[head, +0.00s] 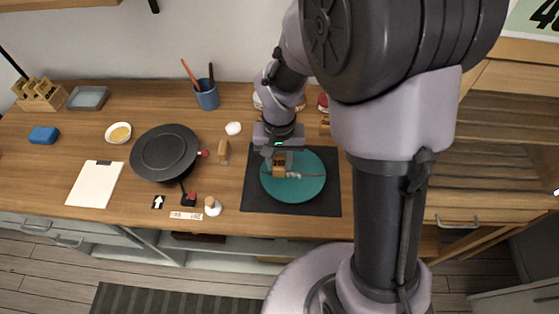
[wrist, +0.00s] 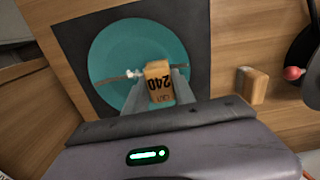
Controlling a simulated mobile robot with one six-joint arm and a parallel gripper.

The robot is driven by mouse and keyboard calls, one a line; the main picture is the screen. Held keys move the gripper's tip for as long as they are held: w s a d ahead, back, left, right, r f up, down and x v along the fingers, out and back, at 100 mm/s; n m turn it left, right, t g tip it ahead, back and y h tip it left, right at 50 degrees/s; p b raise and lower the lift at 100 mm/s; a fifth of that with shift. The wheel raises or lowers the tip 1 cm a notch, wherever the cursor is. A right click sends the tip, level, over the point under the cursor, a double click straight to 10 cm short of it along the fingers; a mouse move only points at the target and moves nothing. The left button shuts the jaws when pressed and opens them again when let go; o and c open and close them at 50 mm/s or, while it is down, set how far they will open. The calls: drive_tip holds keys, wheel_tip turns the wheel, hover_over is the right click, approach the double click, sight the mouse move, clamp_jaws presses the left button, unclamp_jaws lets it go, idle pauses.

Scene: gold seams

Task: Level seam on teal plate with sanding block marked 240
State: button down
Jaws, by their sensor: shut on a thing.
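The teal plate (head: 308,187) lies on a black mat (head: 333,208) on the wooden bench. A seam line (wrist: 112,78) runs across the plate, with a pale uneven patch beside the block; the patch (head: 298,176) also shows in the head view. My gripper (wrist: 159,90) is shut on the orange-tan sanding block (wrist: 159,82), whose face reads 240. In the head view the block (head: 279,169) is over the plate on the seam. I cannot tell if its underside touches the plate.
Another wooden block (head: 224,152) stands left of the mat. A black round turntable (head: 165,153) with a red knob is further left. A blue cup (head: 206,97) with tools stands behind. A white-based stamp-like knob (head: 212,207) is near the front edge. Bench around the clipboard (head: 95,184) is partly free.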

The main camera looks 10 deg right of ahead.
wheel_tip(320, 180, up, 5)
drive_tip(key=p, duration=0.4)
drive_tip(key=shift+f, duration=0.3)
drive_tip(key=d+f+p, duration=0.1)
drive_tip(key=f, duration=0.1)
drive_tip(key=s+d+f+p, duration=0.1)
drive_tip(key=d+f+p, duration=0.1)
drive_tip(key=shift+s+d, duration=0.2)
drive_tip(key=shift+r, duration=0.1)
idle(0.3)
